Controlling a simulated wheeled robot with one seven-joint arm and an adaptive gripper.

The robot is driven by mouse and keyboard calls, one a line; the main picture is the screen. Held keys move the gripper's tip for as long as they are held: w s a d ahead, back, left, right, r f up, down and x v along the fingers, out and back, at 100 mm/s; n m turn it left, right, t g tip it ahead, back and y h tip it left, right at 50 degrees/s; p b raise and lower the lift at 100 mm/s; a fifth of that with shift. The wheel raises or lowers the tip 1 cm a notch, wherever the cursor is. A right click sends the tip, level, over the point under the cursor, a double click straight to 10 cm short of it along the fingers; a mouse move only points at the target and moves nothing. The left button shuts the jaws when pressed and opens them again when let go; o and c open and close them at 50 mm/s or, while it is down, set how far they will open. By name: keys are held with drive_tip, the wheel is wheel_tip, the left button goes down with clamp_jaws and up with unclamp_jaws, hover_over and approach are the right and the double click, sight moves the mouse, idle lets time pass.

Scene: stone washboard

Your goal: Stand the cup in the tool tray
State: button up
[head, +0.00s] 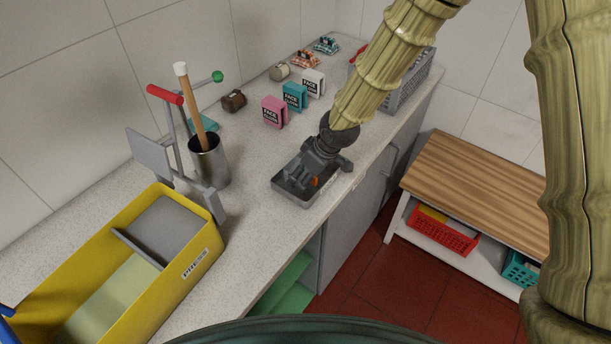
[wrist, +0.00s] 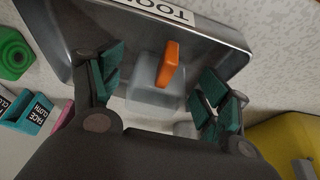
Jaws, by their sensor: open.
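The tool tray (head: 284,195) is a shallow dark grey tray on the counter near its front edge. It fills the upper part of the wrist view (wrist: 225,48), with a partly cut-off "TOOL" label on its rim. A pale grey, see-through cup (wrist: 150,92) with an orange handle (wrist: 168,62) is in the tray, between my fingers. I cannot tell surely whether it is fully upright. My gripper (head: 302,178) is over the tray. Its green-padded fingers (wrist: 158,98) are spread, with gaps to the cup on both sides. In the head view my gripper hides most of the cup.
A yellow bin (head: 206,262), a metal pot (head: 210,163) with a stick and a grey stand are left. Face cloth boxes (head: 294,97), a brown mug (head: 234,101) and a grey crate (head: 411,84) are behind. A green round thing (wrist: 13,54) lies beside the tray.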

drive_tip(key=b+v, duration=0.2)
drive_tip(key=v, duration=0.9)
